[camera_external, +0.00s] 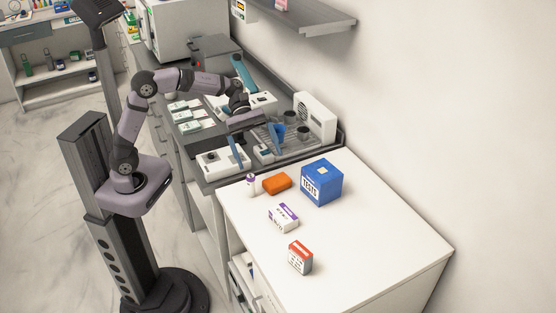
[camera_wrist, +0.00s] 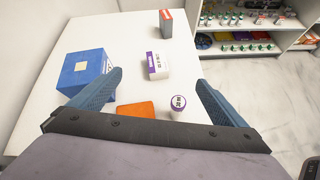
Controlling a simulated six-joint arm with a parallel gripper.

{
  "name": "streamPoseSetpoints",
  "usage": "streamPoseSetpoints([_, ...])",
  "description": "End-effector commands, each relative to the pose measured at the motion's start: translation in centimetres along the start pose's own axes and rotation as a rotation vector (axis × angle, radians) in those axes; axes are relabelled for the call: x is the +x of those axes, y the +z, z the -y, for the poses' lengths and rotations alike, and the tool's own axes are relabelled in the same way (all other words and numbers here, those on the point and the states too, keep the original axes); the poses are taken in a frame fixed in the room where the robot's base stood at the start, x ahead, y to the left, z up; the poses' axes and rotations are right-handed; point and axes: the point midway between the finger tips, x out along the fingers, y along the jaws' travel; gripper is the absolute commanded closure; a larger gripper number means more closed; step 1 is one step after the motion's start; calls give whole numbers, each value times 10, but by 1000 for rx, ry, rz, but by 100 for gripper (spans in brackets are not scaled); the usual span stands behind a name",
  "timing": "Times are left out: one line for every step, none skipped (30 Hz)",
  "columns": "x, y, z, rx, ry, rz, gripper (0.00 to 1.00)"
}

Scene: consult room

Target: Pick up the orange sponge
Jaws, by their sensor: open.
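The orange sponge (camera_external: 277,183) lies on the white table between a small white bottle and a blue box. In the wrist view the sponge (camera_wrist: 136,110) shows at the lower middle, between my fingers, its near edge hidden by my gripper's dark bar. My gripper (camera_external: 256,145) hangs above the grey counter, behind the sponge and apart from it. In the wrist view my gripper (camera_wrist: 162,85) is open, its two blue fingers spread wide with nothing held.
The blue box (camera_external: 322,183) stands right of the sponge and the white bottle (camera_external: 251,184) left of it. A purple-and-white box (camera_external: 283,217) and a red-and-white box (camera_external: 300,257) stand nearer the front. A white device (camera_external: 315,117) stands on the counter near the wall. The table's right side is clear.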

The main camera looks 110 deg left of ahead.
Motion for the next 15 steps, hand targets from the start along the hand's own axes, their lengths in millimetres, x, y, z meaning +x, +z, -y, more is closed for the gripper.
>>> streamPoseSetpoints([-4,-13,-16,-66,41,41,4])
streamPoseSetpoints([-9,-14,-24,-100,60,64,4])
streamPoseSetpoints([-15,-18,-33,-143,82,95,4])
streamPoseSetpoints([-20,-18,-39,-167,96,116,4])
streamPoseSetpoints([-24,-20,-45,-193,110,135,4])
streamPoseSetpoints([-29,-22,-52,-223,125,159,4])
streamPoseSetpoints([-33,-24,-57,-242,136,176,4])
streamPoseSetpoints([-37,-26,-61,-261,145,191,4])
streamPoseSetpoints([-30,-30,-58,-264,137,190,4])
streamPoseSetpoints([-27,-34,-56,-262,136,189,4])
streamPoseSetpoints([-24,-38,-55,-260,137,188,4])
streamPoseSetpoints([-20,-43,-54,-259,137,187,4])
streamPoseSetpoints([-17,-48,-53,-259,136,187,4])
streamPoseSetpoints([-14,-53,-52,-259,136,186,4])
streamPoseSetpoints([-10,-57,-51,-257,136,186,4])
